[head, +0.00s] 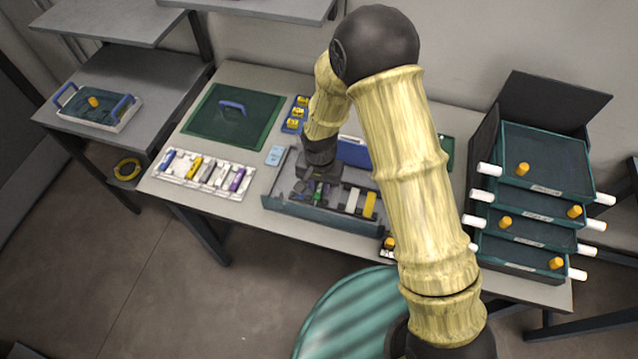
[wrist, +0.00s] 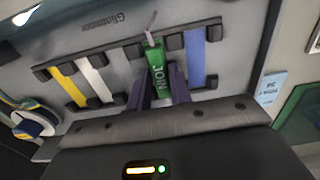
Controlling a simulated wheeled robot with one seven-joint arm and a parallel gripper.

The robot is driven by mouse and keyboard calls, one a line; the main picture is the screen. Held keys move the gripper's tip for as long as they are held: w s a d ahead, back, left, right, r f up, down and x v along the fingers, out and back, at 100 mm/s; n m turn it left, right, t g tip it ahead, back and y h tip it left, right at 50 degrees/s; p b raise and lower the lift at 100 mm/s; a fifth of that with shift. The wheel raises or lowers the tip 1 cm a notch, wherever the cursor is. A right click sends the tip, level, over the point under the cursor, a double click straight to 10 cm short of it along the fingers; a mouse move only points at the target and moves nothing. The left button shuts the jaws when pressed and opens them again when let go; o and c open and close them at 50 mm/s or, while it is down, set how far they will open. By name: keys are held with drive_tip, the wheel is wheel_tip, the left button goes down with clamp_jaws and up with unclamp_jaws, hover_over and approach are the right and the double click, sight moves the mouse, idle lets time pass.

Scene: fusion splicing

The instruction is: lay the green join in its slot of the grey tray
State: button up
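The green join (wrist: 157,62), marked JOIN, stands between the two fingers of my gripper (wrist: 160,92) in the wrist view. The fingers appear closed against its sides. A thin pale strand leaves its far end. It lines up with a gap between dark clips of the grey tray (wrist: 105,32); I cannot tell whether it rests in the slot or is just above it. In the head view my gripper (head: 316,182) is over the left half of the grey tray (head: 335,214), and a bit of the green join (head: 318,190) shows below it.
In the tray, a white strip (wrist: 94,78) and a yellow strip (wrist: 70,82) lie left of the join, and a blue strip (wrist: 195,55) lies right. A white rack (head: 205,178), a green mat (head: 203,122) and a blue card (head: 274,155) are left. Stacked teal drawers (head: 545,160) stand right.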

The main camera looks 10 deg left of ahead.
sight(320, 188)
drive_tip(key=shift+o, duration=1.3)
drive_tip(key=shift+r, duration=0.2)
wheel_tip(320, 188, up, 12)
drive_tip(key=shift+b, duration=0.45)
drive_tip(key=s+d+r+t, duration=0.1)
drive_tip(key=s+d+r, duration=0.2)
drive_tip(key=d, duration=0.9)
drive_tip(key=s+d+r+n+t, duration=0.1)
drive_tip(key=s+d+r, duration=0.3)
drive_tip(key=d, duration=0.9)
drive_tip(key=shift+s+d+t, duration=0.15)
drive_tip(key=shift+d+t, duration=0.15)
